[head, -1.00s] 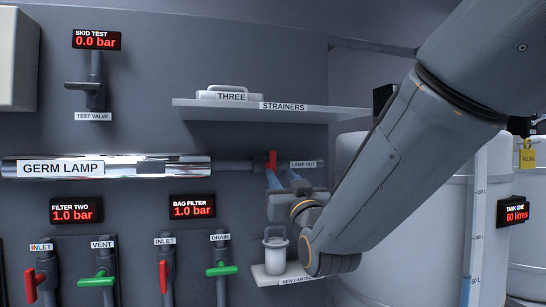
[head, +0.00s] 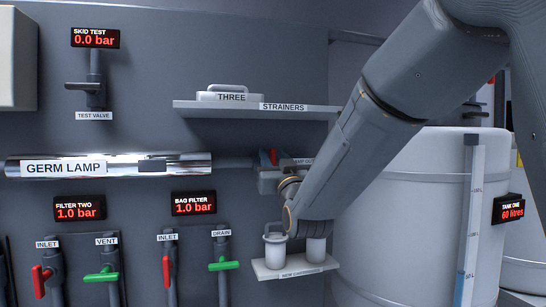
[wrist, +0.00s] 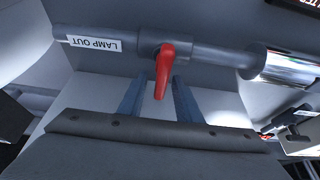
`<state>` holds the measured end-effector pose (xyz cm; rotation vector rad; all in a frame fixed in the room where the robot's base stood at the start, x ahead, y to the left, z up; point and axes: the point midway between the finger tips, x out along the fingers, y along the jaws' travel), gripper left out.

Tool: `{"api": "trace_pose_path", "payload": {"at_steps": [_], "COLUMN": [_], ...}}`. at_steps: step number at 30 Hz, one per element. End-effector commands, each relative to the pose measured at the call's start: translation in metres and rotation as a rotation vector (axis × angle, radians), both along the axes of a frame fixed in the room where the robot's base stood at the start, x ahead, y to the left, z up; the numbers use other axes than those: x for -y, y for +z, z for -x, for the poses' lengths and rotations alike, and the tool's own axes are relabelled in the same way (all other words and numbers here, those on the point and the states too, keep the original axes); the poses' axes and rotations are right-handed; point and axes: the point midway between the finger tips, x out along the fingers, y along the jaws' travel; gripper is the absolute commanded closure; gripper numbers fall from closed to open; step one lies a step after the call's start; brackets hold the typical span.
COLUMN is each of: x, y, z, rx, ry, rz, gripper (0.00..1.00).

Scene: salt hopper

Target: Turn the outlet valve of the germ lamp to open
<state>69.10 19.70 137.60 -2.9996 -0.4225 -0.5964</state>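The outlet valve's red handle (head: 273,157) is on the grey pipe at the right of the chrome germ lamp (head: 182,166), beside the LAMP OUT label. In the wrist view, the red handle (wrist: 161,72) lies across the pipe (wrist: 215,54), and the label (wrist: 94,44) reads upside down. My gripper (wrist: 158,98) is open, with its two bluish fingers on either side of the handle. The handle is closer to the right finger; I cannot tell whether they touch. In the head view, my gripper (head: 272,178) partly hides the valve and label.
The STRAINERS shelf (head: 262,112) is above the valve. A small shelf (head: 285,272) with white canisters is below my wrist. A large white tank (head: 420,215) stands at the right. Red and green filter valves line the lower left wall.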

Motion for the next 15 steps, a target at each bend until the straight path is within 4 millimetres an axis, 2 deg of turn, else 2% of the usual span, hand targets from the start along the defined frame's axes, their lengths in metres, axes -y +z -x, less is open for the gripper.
{"api": "trace_pose_path", "payload": {"at_steps": [1,6,15], "x": [0.0001,0.0002,0.0002], "y": [0.0000,-0.0001,-0.0007], "z": [0.0001,0.0001,0.0001], "rx": [0.000,0.000,0.004], "ry": [0.000,0.000,0.000], "rz": [0.000,0.000,0.016], "gripper": [0.72,1.00,1.00]}}
